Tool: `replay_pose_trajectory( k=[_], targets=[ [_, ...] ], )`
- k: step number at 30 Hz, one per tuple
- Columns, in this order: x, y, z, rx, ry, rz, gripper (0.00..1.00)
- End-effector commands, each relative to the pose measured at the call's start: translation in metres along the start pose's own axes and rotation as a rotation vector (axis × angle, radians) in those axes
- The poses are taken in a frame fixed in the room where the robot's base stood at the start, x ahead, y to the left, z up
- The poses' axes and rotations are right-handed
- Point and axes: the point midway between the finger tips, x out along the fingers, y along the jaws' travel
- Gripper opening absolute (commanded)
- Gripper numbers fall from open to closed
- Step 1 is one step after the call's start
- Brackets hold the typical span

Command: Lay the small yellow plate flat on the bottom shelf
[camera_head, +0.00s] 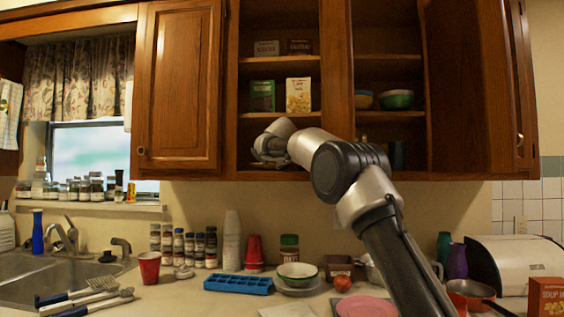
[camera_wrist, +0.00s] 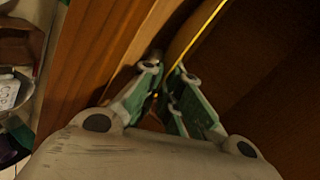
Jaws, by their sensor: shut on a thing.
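My gripper (camera_wrist: 163,84) is shut on the small yellow plate (camera_wrist: 190,36), which shows in the wrist view as a thin bright rim and a shaded, edge-on strip rising from between the fingertips. The plate looks steeply tilted relative to the camera; most of it is out of that view. In the head view, my gripper (camera_head: 268,148) reaches into the left open cabinet bay, low down, just above the bottom shelf (camera_head: 250,174). I cannot make out the plate in the head view. Whether it touches the shelf cannot be told.
A wooden cabinet frame (camera_wrist: 100,50) runs close beside the fingers in the wrist view. Boxes, including a green one (camera_head: 262,96) and a cream one (camera_head: 298,95), stand on the shelf above. A centre post (camera_head: 337,70) divides the bays. Bowls (camera_head: 396,99) sit in the right bay.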

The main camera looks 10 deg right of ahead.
Motion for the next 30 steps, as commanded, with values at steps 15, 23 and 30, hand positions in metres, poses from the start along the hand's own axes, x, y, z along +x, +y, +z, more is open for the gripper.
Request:
replay_pose_trajectory(
  k=[15,23,30],
  targets=[
    [0.0015,0.0029,0.0011,0.000,-0.001,0.004,0.00],
    [0.0021,0.0039,0.0014,-0.001,-0.001,0.006,0.30],
    [0.0028,0.0055,0.0020,-0.001,-0.001,0.009,0.30]
  ],
)
